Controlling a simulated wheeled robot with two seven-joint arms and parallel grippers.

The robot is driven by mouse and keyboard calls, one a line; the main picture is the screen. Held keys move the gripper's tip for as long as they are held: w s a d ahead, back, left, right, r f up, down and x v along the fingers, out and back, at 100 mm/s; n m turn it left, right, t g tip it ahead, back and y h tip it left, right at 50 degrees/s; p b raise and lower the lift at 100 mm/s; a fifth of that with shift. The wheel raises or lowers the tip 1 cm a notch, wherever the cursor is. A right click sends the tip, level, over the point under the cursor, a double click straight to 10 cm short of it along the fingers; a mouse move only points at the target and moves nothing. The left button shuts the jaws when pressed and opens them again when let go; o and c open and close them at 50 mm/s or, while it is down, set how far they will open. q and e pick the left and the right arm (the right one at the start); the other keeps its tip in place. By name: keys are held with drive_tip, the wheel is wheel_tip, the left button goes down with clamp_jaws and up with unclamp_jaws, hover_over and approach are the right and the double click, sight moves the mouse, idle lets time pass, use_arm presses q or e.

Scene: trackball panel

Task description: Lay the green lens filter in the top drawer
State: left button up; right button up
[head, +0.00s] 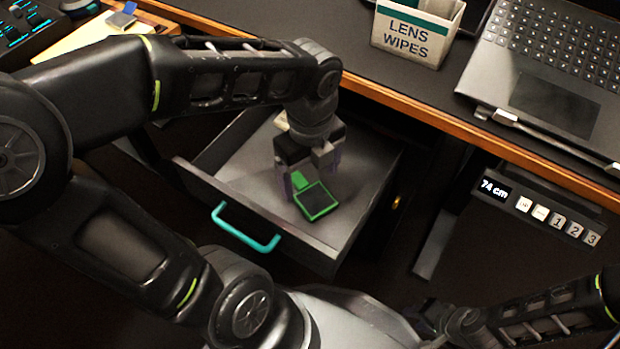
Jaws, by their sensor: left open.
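The green lens filter (317,201), a dark square in a green frame with a green tab, is inside the open top drawer (257,195). It appears to lie on the drawer floor towards the front right. My left gripper (311,178) reaches down into the drawer over the filter's tab end. Its jaws are open, with a finger on either side of the tab. Whether a finger touches the filter is hard to tell.
The drawer has a teal handle (246,228) on its front. A small pale item (281,121) is partly hidden behind my left wrist. Above, the desk holds a lens wipes box (413,36) and a laptop (548,75). A height control panel (540,212) hangs at the desk edge.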

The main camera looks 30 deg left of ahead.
sight(310, 193)
use_arm(q)
wheel_tip(310, 193, up, 8)
drive_tip(key=p, duration=0.2)
drive_tip(key=shift+p, duration=0.3)
